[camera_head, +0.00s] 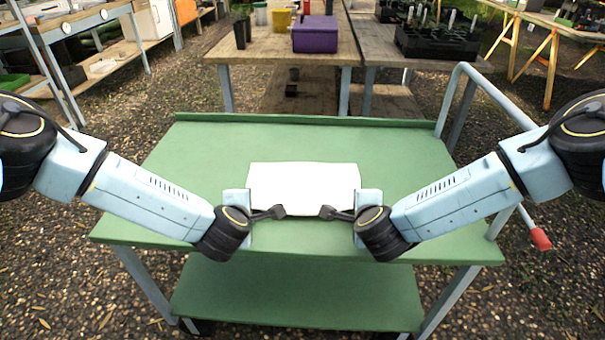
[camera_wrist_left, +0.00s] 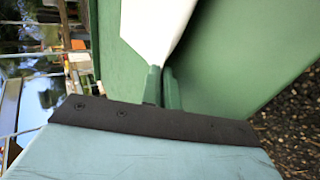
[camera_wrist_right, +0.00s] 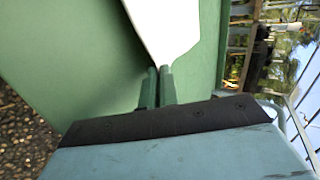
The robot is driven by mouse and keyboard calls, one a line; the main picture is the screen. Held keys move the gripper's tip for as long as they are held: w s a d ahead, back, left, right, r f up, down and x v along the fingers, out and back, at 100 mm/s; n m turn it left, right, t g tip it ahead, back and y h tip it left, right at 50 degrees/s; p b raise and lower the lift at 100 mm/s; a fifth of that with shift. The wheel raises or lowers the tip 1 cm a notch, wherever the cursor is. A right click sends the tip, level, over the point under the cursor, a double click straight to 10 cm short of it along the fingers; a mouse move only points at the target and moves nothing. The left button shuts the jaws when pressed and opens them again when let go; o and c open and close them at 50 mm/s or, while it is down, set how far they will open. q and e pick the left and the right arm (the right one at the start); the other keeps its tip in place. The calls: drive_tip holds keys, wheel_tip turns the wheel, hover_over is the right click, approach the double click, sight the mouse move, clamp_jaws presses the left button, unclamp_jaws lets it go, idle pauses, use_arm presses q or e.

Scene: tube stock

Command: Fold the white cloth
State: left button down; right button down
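The white cloth (camera_head: 303,186) lies as a smooth, roughly rectangular sheet on the green cart top, in the middle of the head view. My left gripper (camera_head: 281,212) is at its near left corner. In the left wrist view the cloth (camera_wrist_left: 157,25) narrows to a point between the two closely set fingers (camera_wrist_left: 162,84). My right gripper (camera_head: 325,212) is at the near right corner. The right wrist view shows the cloth (camera_wrist_right: 168,25) narrowing likewise into the fingers (camera_wrist_right: 159,84). Both grippers look shut on the cloth; the pinched corners are partly hidden.
The green cart top (camera_head: 400,165) is clear around the cloth, with a low raised lip (camera_head: 300,119) at its far edge. A pale metal handle (camera_head: 497,95) rises on the right. Behind stands a wooden table (camera_head: 280,52) with a purple box (camera_head: 315,34).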

use_arm(q)
drive_tip(key=c, duration=1.3)
unclamp_jaws()
use_arm(e)
drive_tip(key=c, duration=1.3)
unclamp_jaws()
use_arm(q)
drive_tip(key=s+r, duration=0.2)
drive_tip(key=r, duration=0.1)
drive_tip(key=s+r, duration=0.2)
drive_tip(key=r, duration=0.1)
drive_tip(key=s+r, duration=0.2)
drive_tip(key=r, duration=0.1)
use_arm(e)
drive_tip(key=s+r, duration=0.2)
drive_tip(key=r, duration=0.1)
drive_tip(key=s+r, duration=0.2)
drive_tip(key=r, duration=0.1)
drive_tip(key=s+r, duration=0.2)
drive_tip(key=r, duration=0.1)
drive_tip(key=shift+r, duration=0.1)
